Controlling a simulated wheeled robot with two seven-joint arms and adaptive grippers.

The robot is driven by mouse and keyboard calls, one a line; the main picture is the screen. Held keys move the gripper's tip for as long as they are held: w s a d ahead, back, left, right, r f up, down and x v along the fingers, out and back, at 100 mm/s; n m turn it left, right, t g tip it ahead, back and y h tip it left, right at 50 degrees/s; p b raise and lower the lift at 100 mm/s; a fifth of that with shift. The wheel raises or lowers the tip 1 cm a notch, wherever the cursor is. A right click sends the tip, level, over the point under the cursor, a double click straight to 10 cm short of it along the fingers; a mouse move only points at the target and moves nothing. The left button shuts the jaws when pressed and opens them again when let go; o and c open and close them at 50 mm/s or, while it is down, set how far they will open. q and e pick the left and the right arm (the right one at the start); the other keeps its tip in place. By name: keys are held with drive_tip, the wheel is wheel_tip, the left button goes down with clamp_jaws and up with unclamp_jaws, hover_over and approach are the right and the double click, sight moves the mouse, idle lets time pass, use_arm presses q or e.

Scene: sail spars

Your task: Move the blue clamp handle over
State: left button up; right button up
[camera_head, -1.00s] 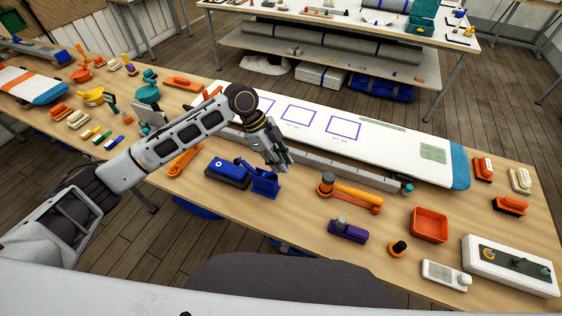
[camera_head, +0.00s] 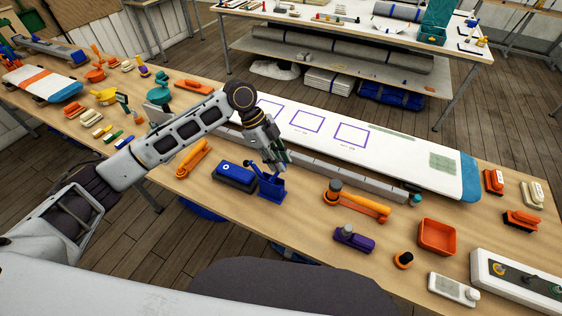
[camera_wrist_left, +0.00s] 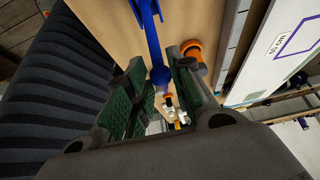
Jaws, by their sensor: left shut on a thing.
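The blue clamp (camera_head: 272,187) stands on the wooden table near its front edge, at the middle of the head view, beside a dark blue block (camera_head: 234,174). My left gripper (camera_head: 276,163) is low over the clamp, at its blue handle (camera_wrist_left: 151,38). In the left wrist view the handle's round knob lies between the green finger pads of the left gripper (camera_wrist_left: 162,90), which is shut on it. In the head view the fingers partly hide the handle. My right gripper is not in view.
A white board (camera_head: 400,160) with purple squares lies behind a grey rail (camera_head: 340,178). An orange-handled tool (camera_head: 357,203), a purple block (camera_head: 353,238) and an orange tray (camera_head: 437,236) are to the right. An orange clamp (camera_head: 194,158) is to the left.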

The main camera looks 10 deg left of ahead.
use_arm(q)
drive_tip(key=shift+a, duration=0.15)
drive_tip(key=shift+w+a+r, duration=0.2)
drive_tip(key=shift+w+a, duration=0.05)
drive_tip(key=shift+a, duration=0.35)
drive_tip(key=shift+w+a+r, duration=0.15)
drive_tip(key=shift+w+a, duration=0.05)
drive_tip(key=shift+a, duration=0.4)
drive_tip(key=o, duration=0.9)
drive_tip(key=v, duration=1.2)
drive_tip(key=shift+r, duration=0.1)
